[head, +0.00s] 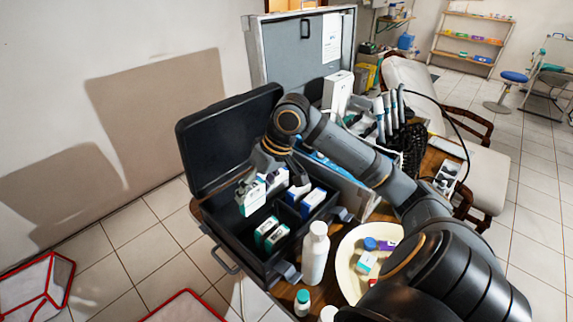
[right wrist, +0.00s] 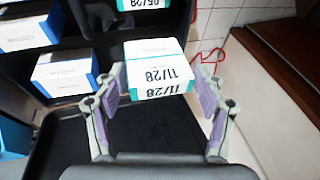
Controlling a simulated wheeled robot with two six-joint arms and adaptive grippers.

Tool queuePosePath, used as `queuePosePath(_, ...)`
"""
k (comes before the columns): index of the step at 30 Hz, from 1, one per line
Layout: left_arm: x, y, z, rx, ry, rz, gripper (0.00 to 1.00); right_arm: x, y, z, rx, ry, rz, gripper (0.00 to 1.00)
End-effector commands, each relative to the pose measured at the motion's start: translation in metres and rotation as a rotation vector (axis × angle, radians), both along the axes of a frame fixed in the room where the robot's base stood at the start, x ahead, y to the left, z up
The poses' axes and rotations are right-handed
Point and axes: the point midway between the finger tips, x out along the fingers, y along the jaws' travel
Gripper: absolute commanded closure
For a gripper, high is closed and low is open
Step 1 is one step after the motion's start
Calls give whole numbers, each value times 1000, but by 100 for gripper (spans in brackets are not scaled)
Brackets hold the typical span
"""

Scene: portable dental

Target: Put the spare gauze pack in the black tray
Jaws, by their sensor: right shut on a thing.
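My right gripper (head: 262,179) is shut on a white pack with teal edges (head: 250,198), over the left part of an open black case (head: 232,238). In the right wrist view, the right gripper (right wrist: 160,82) has a finger on each side of the pack (right wrist: 158,68), whose faces read "11/28". No label says whether it is the spare gauze pack. The case has black compartments; I cannot tell which part is the black tray. The pack's underside and its height above the case floor are hidden. My left gripper is not in view.
White-and-blue boxes (head: 312,202) and white-and-teal boxes (head: 276,237) stand in the case's compartments. The raised lid (head: 205,150) is behind. A white bottle (head: 315,255) stands at the front right, beside a cream basin (head: 345,272) with small items.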

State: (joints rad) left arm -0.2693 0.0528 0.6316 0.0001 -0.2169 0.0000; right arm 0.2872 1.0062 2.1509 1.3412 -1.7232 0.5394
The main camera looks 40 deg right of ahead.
Motion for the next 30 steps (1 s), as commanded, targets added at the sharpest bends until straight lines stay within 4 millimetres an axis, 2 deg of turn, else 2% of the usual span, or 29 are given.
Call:
queuePosePath(1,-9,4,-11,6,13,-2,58,0,0,-11,0,0,1,51)
queuePosePath(6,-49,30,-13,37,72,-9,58,0,0,-11,0,-1,1,51)
queuePosePath(8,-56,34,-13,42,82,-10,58,0,0,-15,0,1,0,51)
queuePosePath(11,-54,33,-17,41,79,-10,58,-1,0,-36,0,5,0,51)
queuePosePath(15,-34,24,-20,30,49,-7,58,-1,1,-64,1,3,1,52)
queuePosePath(19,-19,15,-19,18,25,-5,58,0,0,-74,1,1,1,52)
queuePosePath(23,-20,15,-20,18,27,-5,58,0,0,-77,0,0,0,52)
queuePosePath(30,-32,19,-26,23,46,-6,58,-1,1,-111,2,1,1,52)
